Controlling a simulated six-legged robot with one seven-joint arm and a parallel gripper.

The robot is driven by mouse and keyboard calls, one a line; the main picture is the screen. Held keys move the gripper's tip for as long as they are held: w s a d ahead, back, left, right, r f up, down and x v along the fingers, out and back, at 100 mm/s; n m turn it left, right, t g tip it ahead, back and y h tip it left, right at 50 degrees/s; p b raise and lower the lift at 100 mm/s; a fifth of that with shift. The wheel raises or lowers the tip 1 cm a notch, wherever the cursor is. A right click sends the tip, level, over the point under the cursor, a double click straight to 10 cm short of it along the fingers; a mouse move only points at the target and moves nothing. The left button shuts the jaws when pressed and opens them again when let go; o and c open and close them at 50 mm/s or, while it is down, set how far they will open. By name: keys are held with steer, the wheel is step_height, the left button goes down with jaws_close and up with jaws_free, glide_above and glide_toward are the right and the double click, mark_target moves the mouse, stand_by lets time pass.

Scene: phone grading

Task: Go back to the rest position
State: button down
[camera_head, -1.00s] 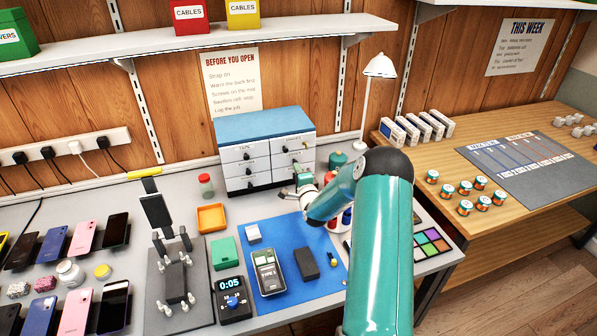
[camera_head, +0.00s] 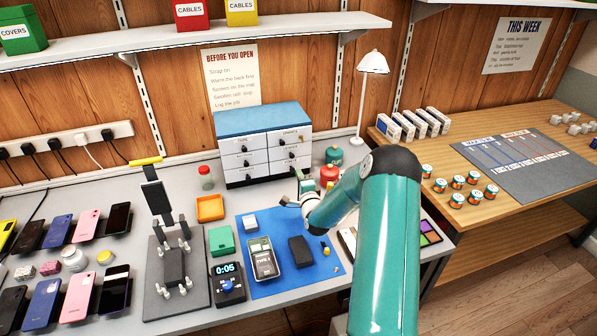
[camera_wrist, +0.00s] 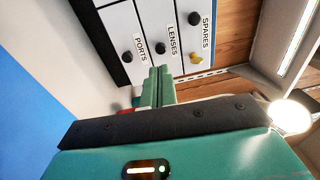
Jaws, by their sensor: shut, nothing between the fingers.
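My gripper (camera_head: 302,186) is up in front of the drawer cabinet, above the back right of the workbench. In the wrist view its green fingers (camera_wrist: 157,86) are together, with nothing between them. The white cabinet (camera_head: 238,161) with a blue top stands behind it.
A lamp (camera_head: 373,62) and red and green containers stand near my arm.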

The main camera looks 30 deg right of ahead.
steer(key=v, duration=0.6)
steer(key=s+a+r+n+g+y, duration=0.35)
steer(key=a+r+n+g, duration=0.25)
steer(key=a+r+n, duration=0.85)
steer(key=s+a+r+n+g, duration=0.2)
steer(key=s+a+r, duration=0.1)
steer(key=s, duration=0.6)
steer(key=s+a+r+n+g+y, duration=0.1)
steer(key=s+a+r+n+g, duration=0.1)
steer(key=s+a, duration=0.4)
steer(key=s+a+r+n+g+y, duration=0.1)
steer(key=s+a+r+n+g, duration=0.1)
steer(key=s, duration=1.2)
steer(key=a+r+n, duration=0.1)
steer(key=a+r, duration=0.1)
steer(key=a, duration=0.1)
steer(key=shift+s+r, duration=0.2)
steer(key=shift+r, duration=0.2)
